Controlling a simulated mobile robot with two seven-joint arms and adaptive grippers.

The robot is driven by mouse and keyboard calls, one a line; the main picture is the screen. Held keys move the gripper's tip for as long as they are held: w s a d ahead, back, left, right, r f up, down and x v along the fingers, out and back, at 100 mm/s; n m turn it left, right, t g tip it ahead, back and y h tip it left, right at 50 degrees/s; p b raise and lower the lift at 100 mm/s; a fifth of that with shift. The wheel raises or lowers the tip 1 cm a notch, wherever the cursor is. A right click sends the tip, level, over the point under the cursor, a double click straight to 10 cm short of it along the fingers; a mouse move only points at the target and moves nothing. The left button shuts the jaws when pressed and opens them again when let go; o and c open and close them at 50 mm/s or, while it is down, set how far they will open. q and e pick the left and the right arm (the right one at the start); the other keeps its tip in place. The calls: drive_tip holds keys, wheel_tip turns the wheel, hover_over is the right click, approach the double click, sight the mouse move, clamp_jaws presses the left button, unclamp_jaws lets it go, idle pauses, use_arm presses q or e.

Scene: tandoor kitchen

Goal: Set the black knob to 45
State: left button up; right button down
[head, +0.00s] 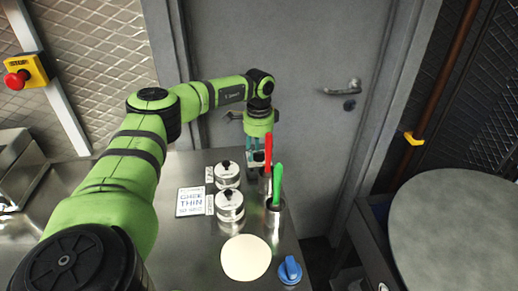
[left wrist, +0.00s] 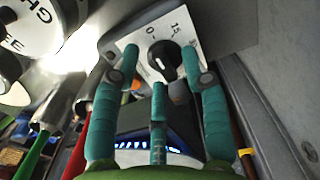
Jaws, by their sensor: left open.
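The black knob (left wrist: 166,58) shows in the left wrist view on a white dial plate (left wrist: 137,38) marked 0 and 15. A mark for 45 and the knob's pointer cannot be made out. My left gripper (left wrist: 160,62) has teal fingers, open, with one fingertip on each side of the knob in the picture; no contact can be made out. In the head view my left gripper (head: 257,158) points down at the counter's back edge, and it hides the knob there. My right gripper is not in view.
Beside the gripper stand red-handled (head: 268,150) and green-handled (head: 277,186) tools in metal holders. Two lidded metal pots (head: 229,208) and a printed card (head: 190,201) are left of them. A grey door (head: 300,90) stands behind.

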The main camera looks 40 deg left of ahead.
use_arm(q)
clamp_jaws()
drive_tip(key=shift+w, duration=0.1)
drive_tip(key=shift+r+m+p, duration=0.1)
drive_tip(key=shift+m+p, duration=0.4)
drive_tip(key=shift+m, duration=0.1)
drive_tip(key=m+p, duration=0.1)
drive_tip(key=m, duration=0.2)
drive_tip(key=m+p, duration=0.1)
drive_tip(key=m, duration=0.2)
drive_tip(key=shift+a, duration=0.1)
drive_tip(key=m+p, duration=0.1)
drive_tip(key=m, duration=0.2)
drive_tip(key=shift+m, duration=0.4)
drive_tip(key=m, duration=0.3)
drive_tip(key=shift+a+m, duration=0.15)
drive_tip(key=shift+m, duration=0.15)
drive_tip(key=m, duration=0.3)
drive_tip(key=shift+m, duration=0.3)
drive_tip(key=m+b, duration=0.1)
drive_tip(key=m, duration=0.3)
drive_tip(key=shift+w+a, duration=0.1)
drive_tip(key=shift+m, duration=2.2)
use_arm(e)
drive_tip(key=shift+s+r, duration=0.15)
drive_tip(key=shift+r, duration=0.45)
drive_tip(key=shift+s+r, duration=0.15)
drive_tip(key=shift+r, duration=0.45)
use_arm(q)
drive_tip(key=shift+b, duration=0.3)
